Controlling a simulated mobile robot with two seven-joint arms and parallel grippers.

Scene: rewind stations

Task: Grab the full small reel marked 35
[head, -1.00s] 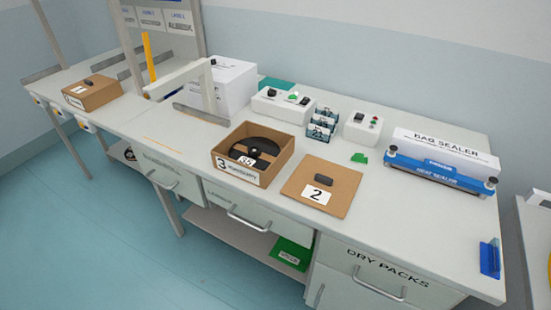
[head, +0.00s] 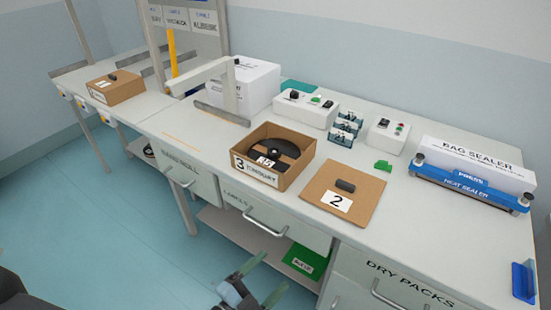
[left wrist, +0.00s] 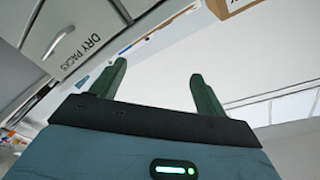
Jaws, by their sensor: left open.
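The black reel (head: 284,150) lies flat inside the open cardboard box marked 3 (head: 257,176) on the bench. Its white label reads as 35, a little blurred now. How full it is, I cannot tell. My left gripper (head: 273,271) is open and empty in front of the bench, below the bench top and apart from the box and reel. In the left wrist view its two green fingers (left wrist: 157,72) are spread with nothing between them. The reel does not show there. My right gripper is not in view.
A cardboard piece marked 2 (head: 371,207) lies right of the box. A drawer handle (head: 264,222) juts out near my left gripper. A white box (head: 250,88) and control boxes stand behind; the heat sealer (head: 465,188) is at right. Box 1 (head: 117,92) is far left.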

